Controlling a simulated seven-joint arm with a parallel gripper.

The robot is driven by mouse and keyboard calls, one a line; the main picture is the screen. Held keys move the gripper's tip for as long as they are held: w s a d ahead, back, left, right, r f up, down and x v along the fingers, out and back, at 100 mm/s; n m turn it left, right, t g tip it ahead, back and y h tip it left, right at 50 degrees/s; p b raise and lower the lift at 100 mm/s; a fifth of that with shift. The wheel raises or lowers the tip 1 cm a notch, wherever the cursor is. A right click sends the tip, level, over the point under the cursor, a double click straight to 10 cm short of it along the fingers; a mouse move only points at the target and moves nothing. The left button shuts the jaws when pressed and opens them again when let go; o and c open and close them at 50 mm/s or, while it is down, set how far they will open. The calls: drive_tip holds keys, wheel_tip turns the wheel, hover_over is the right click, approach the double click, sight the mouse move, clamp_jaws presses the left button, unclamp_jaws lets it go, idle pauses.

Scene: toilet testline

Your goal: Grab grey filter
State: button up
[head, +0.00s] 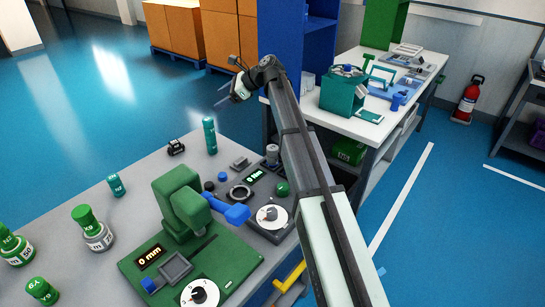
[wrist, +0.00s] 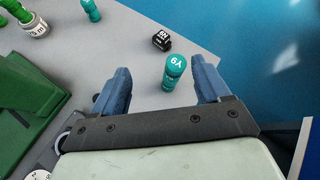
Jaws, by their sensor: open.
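My gripper (head: 222,96) is raised above the far right edge of the grey table. The wrist view shows its two blue fingers (wrist: 160,72) spread wide with nothing between them. A teal cylinder (head: 209,135) marked 6A stands upright on the table; in the wrist view it (wrist: 175,73) appears beyond the gap, nearer the right finger. No part is clearly labelled as a grey filter. Grey candidates are a small grey block (head: 240,163) and a short grey cylinder (head: 272,153) by the control panel; I cannot tell which is meant.
A black box (head: 176,147), a small teal cylinder (head: 115,184) and green-capped bottles (head: 92,232) stand on the table (head: 140,218). A white workbench (head: 350,122) stands behind.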

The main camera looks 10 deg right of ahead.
drive_tip(key=s+d+f+n+h, duration=0.3)
drive_tip(key=s+d+n+h, duration=0.1)
drive_tip(key=d+n+h, duration=0.3)
drive_tip(key=n+g+h, duration=0.3)
drive_tip(key=n+h, duration=0.1)
drive_tip(key=n, duration=1.4)
hover_over(272, 147)
wheel_tip(272, 147, down, 2)
wheel_tip(272, 147, down, 8)
drive_tip(key=shift+s+r, duration=0.1)
drive_tip(key=shift+r, duration=0.05)
drive_tip(key=shift+f, duration=3.1)
drive_tip(key=c, duration=1.2)
